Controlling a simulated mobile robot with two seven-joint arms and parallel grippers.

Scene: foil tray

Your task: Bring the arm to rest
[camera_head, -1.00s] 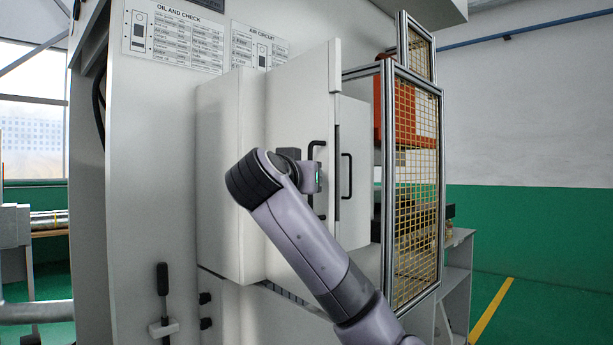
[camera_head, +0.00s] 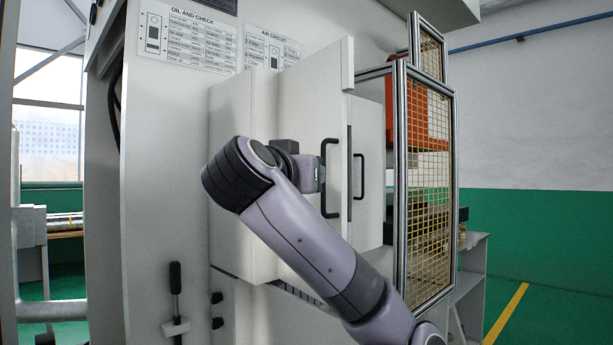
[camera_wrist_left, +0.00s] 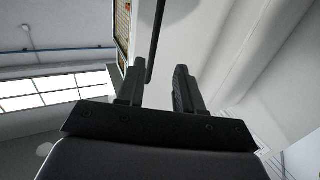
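One purple-grey arm (camera_head: 310,240) of mine reaches in from the lower right in the head view. Its wrist is in front of a white cabinet door (camera_head: 315,100), close to a black bar handle (camera_head: 331,180); its fingers cannot be made out there. In the left wrist view my left gripper (camera_wrist_left: 158,72) has its two dark fingers apart, with nothing held between them. A black bar (camera_wrist_left: 156,40) runs down to near the left finger's tip; whether it touches cannot be told. My right gripper is not seen.
A second black handle (camera_head: 359,177) is on the panel to the right. A yellow mesh guard (camera_head: 428,190) in a metal frame stands right of the door. A black lever (camera_head: 175,290) is low on the machine's front. Green floor (camera_head: 560,310) is clear at the right.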

